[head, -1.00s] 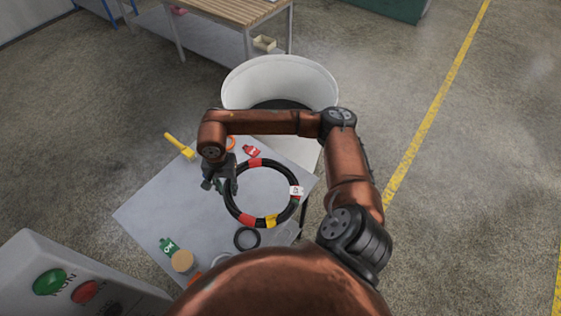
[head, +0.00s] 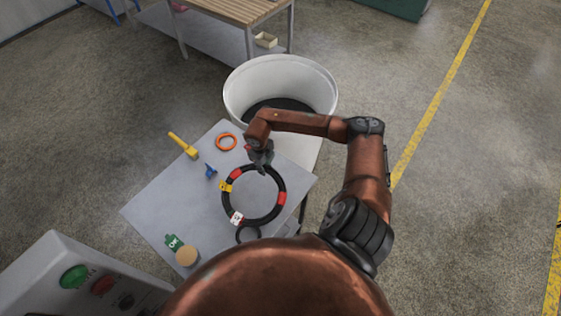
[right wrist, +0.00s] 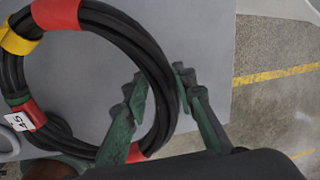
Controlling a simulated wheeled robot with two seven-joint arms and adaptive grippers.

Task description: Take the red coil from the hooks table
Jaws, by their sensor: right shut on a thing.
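The coil is a black hose ring (head: 224,207) with red bands, a yellow band and a white tag; it also shows in the right wrist view (right wrist: 130,45). It is over the grey table (head: 150,208). My right gripper (head: 262,166) is at the coil's far side. In the right wrist view its green fingers (right wrist: 160,92) stand on either side of the hose and are shut on it. The white tag is opposite the gripper. I cannot tell whether the coil touches the table. No hooks are seen. My left gripper is not in view.
A white tub (head: 245,95) stands behind the table. On the table are a yellow tool (head: 183,145), an orange ring (head: 218,143), a blue item (head: 211,171), a green OK piece (head: 174,242) and a tan disc (head: 187,256). A button box (head: 60,255) is front left.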

